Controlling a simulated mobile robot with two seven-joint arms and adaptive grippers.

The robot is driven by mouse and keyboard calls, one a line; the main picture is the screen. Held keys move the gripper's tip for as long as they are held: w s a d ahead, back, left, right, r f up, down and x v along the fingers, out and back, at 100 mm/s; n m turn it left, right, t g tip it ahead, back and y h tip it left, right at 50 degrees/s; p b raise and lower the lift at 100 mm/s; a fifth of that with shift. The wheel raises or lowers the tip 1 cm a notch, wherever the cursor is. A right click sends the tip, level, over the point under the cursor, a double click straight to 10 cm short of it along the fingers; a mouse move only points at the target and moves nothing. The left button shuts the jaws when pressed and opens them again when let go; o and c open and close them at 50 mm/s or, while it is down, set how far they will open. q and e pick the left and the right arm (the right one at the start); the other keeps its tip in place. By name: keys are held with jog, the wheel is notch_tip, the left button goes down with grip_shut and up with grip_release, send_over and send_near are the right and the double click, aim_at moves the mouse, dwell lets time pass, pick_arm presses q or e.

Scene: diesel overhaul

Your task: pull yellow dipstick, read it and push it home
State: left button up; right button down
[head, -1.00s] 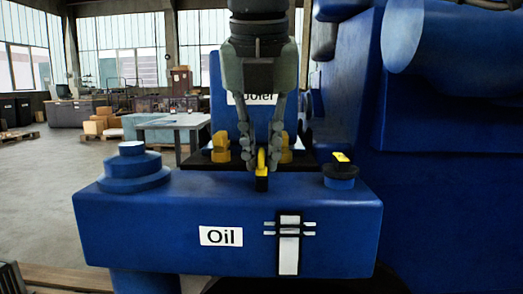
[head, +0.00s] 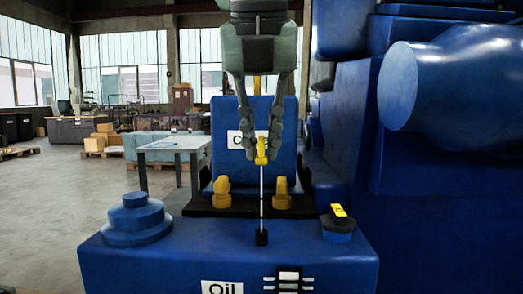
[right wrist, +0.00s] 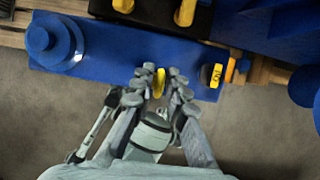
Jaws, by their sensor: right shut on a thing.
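The yellow dipstick handle (head: 262,151) is held between the fingertips of my right gripper (head: 262,145), which is shut on it. Its thin pale rod (head: 262,200) runs straight down to a black tube (head: 261,238) on top of the blue oil tank (head: 180,255). The rod's lower end is hidden in the tube. In the right wrist view the yellow handle (right wrist: 159,83) shows between the fingers (right wrist: 157,90). I cannot make out any level mark on the rod. My left gripper is not in view.
A stepped blue cap (head: 136,218) stands on the tank's left. Two yellow fittings (head: 222,190) flank the rod behind. The large blue engine (head: 440,180) fills the right side.

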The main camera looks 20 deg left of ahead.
jog(key=shift+r, duration=0.3)
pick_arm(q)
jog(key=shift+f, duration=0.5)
pick_arm(e)
jog(key=c, duration=1.5)
grip_release()
jog(key=shift+r, duration=0.1)
jog(key=v, duration=1.1)
jog(key=shift+s+r, duration=0.3)
jog(key=shift+r, duration=0.05)
